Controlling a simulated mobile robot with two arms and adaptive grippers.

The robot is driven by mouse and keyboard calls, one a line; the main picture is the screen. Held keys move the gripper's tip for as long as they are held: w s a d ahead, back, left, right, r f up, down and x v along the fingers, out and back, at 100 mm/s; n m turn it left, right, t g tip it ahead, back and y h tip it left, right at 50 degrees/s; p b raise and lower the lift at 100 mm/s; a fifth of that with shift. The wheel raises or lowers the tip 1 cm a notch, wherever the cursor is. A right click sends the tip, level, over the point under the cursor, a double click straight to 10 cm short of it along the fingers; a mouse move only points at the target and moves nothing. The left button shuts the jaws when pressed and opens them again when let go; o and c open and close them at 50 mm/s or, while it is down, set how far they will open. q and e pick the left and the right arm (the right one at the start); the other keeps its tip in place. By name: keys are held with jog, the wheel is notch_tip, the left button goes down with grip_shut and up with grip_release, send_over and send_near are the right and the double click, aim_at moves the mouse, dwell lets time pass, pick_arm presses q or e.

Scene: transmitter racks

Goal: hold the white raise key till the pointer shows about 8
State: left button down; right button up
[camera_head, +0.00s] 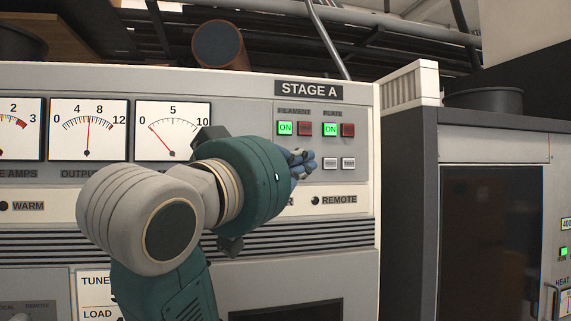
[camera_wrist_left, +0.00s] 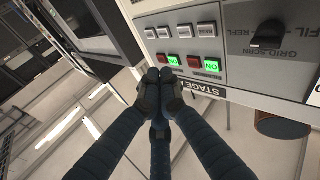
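Two small white keys (camera_head: 339,163) show at the right of the STAGE A panel, their lettering too small to read. In the left wrist view several white keys (camera_wrist_left: 185,30) stand in a row. I cannot tell which is the raise key. My left gripper (camera_head: 305,163) is in front of the panel, just left of the two keys in the head view. Its fingertips (camera_wrist_left: 159,75) are together and empty; contact with a key is not visible. The middle meter's pointer (camera_head: 88,135) stands near 6; the right meter's pointer (camera_head: 160,138) is near 0. My right gripper is not in view.
Green ON lamps (camera_head: 285,128) and dark red buttons (camera_head: 348,130) sit above the keys, under FILAMENT and PLATE labels. A REMOTE lamp (camera_head: 315,201) is below. A dark cabinet (camera_head: 480,200) stands to the right. My left arm covers part of the panel.

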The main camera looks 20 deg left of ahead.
pick_arm(q)
jog(key=w+a, duration=0.4)
jog(key=w, duration=0.3)
jog(key=shift+a+p, duration=0.35)
dwell(1.2)
jog(key=shift+w+a, duration=0.25)
jog(key=shift+w+a, duration=0.2)
jog(key=shift+w, duration=0.1)
dwell(2.7)
jog(key=shift+s+d, duration=0.4)
jog(key=shift+s, duration=0.2)
jog(key=shift+s+d, duration=0.1)
jog(key=s+d, duration=0.1)
jog(key=s, duration=0.1)
jog(key=s+d, duration=0.1)
jog(key=s, duration=0.1)
jog(key=shift+d, duration=0.35)
